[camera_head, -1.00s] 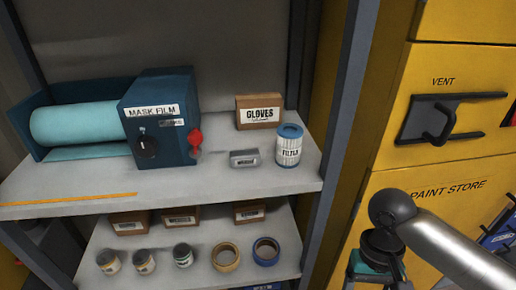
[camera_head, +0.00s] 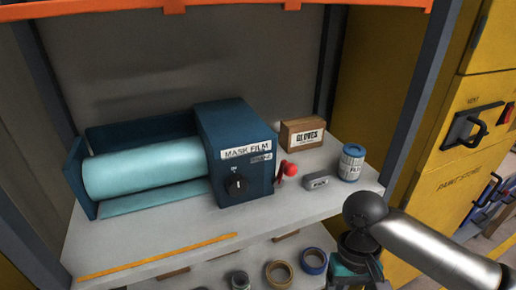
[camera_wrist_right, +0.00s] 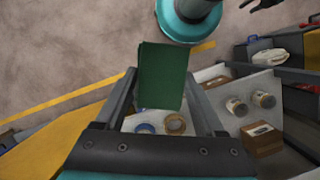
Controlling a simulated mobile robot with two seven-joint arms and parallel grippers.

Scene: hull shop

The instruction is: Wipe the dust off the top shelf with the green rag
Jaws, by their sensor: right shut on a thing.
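The green rag (camera_wrist_right: 163,68) hangs flat between the fingers of my right gripper (camera_wrist_right: 162,92) in the right wrist view. That gripper is shut on it. In the head view my right arm comes in at the lower right, in front of the shelf's right front corner; the rag cannot be made out there. The grey-white top shelf (camera_head: 290,207) has an orange strip (camera_head: 165,256) along its front edge. I cannot clearly make out dust on it. My left gripper is not in view.
A blue mask film dispenser (camera_head: 240,150) fills the shelf's left and middle. A gloves box (camera_head: 302,133), grey block (camera_head: 317,182) and filter can (camera_head: 351,162) stand right. An orange beam (camera_head: 235,6) crosses above. Tape rolls (camera_head: 278,274) sit below. Yellow cabinets (camera_head: 440,190) stand right.

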